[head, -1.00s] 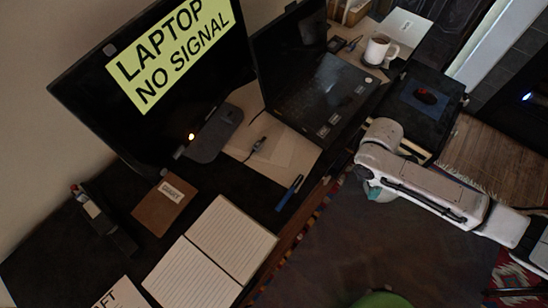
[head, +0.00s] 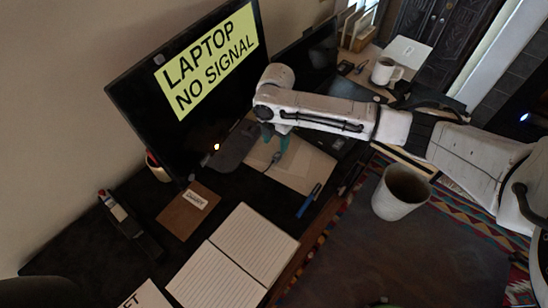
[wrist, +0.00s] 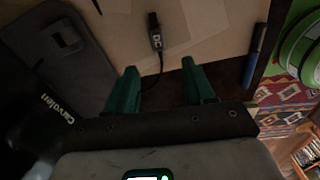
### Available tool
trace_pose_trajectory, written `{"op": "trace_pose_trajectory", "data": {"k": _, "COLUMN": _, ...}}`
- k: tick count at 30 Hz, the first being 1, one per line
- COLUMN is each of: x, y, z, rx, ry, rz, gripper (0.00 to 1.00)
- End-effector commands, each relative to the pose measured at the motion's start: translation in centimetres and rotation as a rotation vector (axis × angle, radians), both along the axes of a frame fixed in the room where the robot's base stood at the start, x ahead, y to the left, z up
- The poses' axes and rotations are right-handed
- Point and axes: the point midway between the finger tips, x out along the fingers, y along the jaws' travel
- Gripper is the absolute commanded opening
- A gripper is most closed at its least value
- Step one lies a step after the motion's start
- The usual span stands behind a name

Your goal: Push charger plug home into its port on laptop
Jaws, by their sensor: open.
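The charger plug (wrist: 156,40), a small black piece marked DC on a dark cable, lies on pale paper in the wrist view. My gripper (wrist: 158,82) is open, with its green fingers apart and empty. The plug lies beyond the fingertips, in line with the gap between them, and its cable runs back toward that gap. In the head view my gripper (head: 276,140) hangs over the paper by the monitor. The laptop (head: 308,58) stands open behind my arm, which covers much of its keyboard. I cannot make out its port.
The monitor (head: 185,85) reads LAPTOP NO SIGNAL and stands left of my gripper. A blue pen (head: 308,201) lies on the paper's right side. A notebook (head: 233,255) lies in front. A white mug (head: 385,71) stands at the back. A bin (head: 402,192) stands right of the desk.

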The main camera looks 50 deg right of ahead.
Motion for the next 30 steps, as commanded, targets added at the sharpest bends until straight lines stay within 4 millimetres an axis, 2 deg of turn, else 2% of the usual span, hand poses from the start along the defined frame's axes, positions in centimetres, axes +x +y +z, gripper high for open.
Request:
{"op": "trace_pose_trajectory", "data": {"k": 3, "x": 0.0, "y": 0.1, "z": -1.8, "rx": 0.001, "ry": 0.002, "rz": -0.002, "gripper": 0.53}}
{"op": "trace_pose_trajectory", "data": {"k": 11, "x": 0.0, "y": 0.1, "z": -3.6, "rx": 0.0, "ry": 0.001, "rz": 0.0, "gripper": 0.53}}
{"op": "trace_pose_trajectory", "data": {"k": 21, "x": 0.2, "y": -0.1, "z": -7.7, "rx": -0.001, "ry": 0.001, "rz": -0.002, "gripper": 0.53}}
{"op": "trace_pose_trajectory", "data": {"k": 30, "x": 0.2, "y": -0.1, "z": -8.2, "rx": -0.002, "ry": 0.0, "rz": -0.001, "gripper": 0.53}}
